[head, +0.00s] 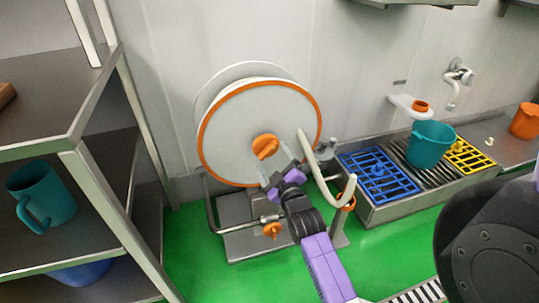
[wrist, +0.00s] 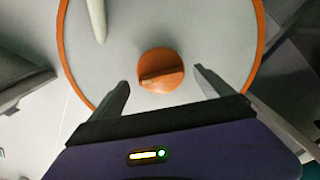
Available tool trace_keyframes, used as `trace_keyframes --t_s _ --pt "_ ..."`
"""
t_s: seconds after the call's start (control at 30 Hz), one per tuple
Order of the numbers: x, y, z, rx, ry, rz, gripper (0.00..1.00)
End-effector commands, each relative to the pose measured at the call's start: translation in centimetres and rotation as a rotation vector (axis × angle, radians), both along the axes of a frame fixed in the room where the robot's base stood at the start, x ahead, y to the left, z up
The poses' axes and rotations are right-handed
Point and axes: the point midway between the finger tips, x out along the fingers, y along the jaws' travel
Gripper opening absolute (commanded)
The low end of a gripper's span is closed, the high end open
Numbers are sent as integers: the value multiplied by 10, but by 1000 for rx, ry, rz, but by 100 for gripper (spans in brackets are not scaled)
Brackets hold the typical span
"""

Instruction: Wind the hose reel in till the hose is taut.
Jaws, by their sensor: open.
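The hose reel (head: 235,125) stands against the wall in the head view, a large pale disc with an orange rim. An orange knob (head: 264,147) sits on the disc's face; it also shows in the wrist view (wrist: 160,71). My gripper (head: 272,168) is in front of the reel's face, just below the knob. In the wrist view my gripper (wrist: 160,82) is open, its fingers apart on either side of the knob's lower part, with visible gaps. A pale hose or tube (head: 318,160) runs down in front of the reel's right side. Any wound hose behind the disc is mostly hidden.
A metal shelf (head: 100,205) with a teal jug (head: 42,195) stands at left. At right, a low sink bench holds a blue grate (head: 378,174), a teal bucket (head: 430,143) and a yellow grate (head: 468,156). An orange knob (head: 272,230) is low on the reel stand.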

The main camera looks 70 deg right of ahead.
Motion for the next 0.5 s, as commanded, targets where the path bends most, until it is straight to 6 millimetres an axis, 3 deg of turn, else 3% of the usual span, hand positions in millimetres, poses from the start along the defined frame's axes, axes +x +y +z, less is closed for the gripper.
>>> trace_keyframes --t_s 0.23,0.5 --pt "21 -25 -2 -1 0 -1 91" --pt "27 -33 0 0 0 -1 91"
